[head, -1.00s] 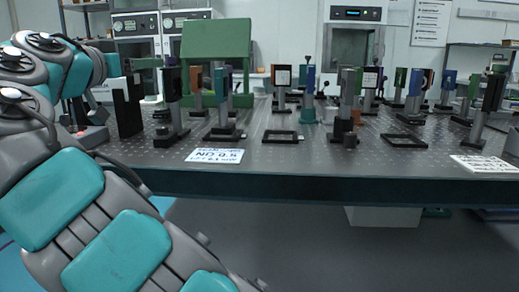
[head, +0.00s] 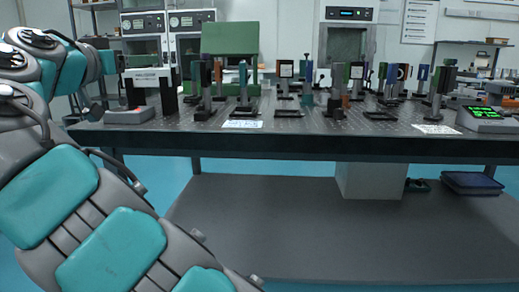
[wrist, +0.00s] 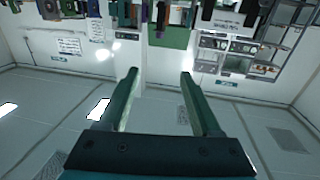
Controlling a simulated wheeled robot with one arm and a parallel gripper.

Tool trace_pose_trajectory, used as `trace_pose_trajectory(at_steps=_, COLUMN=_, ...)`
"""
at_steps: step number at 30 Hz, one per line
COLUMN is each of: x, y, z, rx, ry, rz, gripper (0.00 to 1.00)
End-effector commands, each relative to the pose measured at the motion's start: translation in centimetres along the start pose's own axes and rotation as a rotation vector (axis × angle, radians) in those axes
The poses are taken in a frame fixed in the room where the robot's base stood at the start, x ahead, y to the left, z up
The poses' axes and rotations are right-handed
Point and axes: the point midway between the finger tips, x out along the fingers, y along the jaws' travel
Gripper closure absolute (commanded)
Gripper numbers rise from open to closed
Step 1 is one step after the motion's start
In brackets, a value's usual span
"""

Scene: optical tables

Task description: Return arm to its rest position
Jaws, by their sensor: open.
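My gripper (wrist: 158,80) shows in the wrist view with two dark green fingers apart and nothing between them. My arm, grey with teal pads, is folded along the left side of the head view and partly covers the table's left end. The wrist view is upside down: ceiling fills its lower part, and optics hang along its top edge. No object is touching the fingers there.
The optical table (head: 300,145) stands ahead, crowded with post-mounted optics and a green stand (head: 230,38). A device with a green display (head: 484,113) is at its right end. A white box (head: 368,180) is under the table. Floor in front is clear.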

Motion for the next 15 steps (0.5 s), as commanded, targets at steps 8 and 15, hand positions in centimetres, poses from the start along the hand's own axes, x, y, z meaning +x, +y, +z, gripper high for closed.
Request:
trace_pose_trajectory(at_steps=8, x=2.0, y=2.5, z=0.6, rx=-0.060, ry=-0.038, rz=0.049, gripper=0.34)
trace_pose_trajectory(at_steps=15, x=4.9, y=6.5, z=2.1, rx=-0.142, ry=-0.111, rz=0.118, gripper=0.34)
